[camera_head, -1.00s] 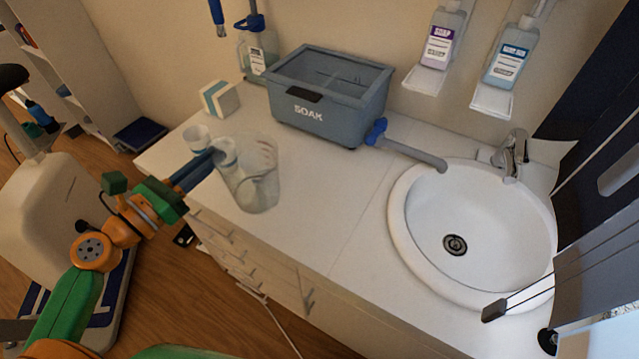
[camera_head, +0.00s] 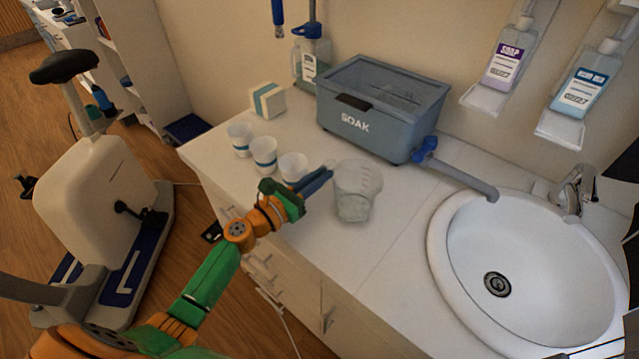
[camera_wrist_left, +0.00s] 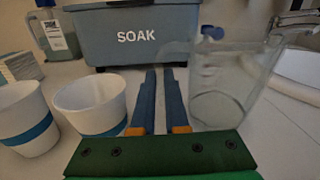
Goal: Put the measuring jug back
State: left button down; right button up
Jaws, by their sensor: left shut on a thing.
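The measuring jug (camera_head: 357,192) is clear, with faint marks on its side. It is at the counter's front, right of the paper cups. My left gripper (camera_head: 328,178) reaches in from the left and is shut on the jug at its left side. The jug also shows in the left wrist view (camera_wrist_left: 228,88), right of the close-set blue fingers (camera_wrist_left: 162,100). Its handle is hard to make out, and I cannot tell whether its base touches the counter. My right gripper is not in view.
White cups with blue bands (camera_head: 263,153) stand just left of the jug. A blue-grey SOAK box (camera_head: 372,122) with a tap and spout stands behind it. The sink (camera_head: 520,265) is to the right. A clear bottle (camera_head: 309,62) and a small box (camera_head: 267,101) stand behind. Counter right of the jug is clear.

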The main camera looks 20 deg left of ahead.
pick_arm(q)
jog(key=shift+f, duration=0.2)
jog(key=c, duration=0.9)
grip_release()
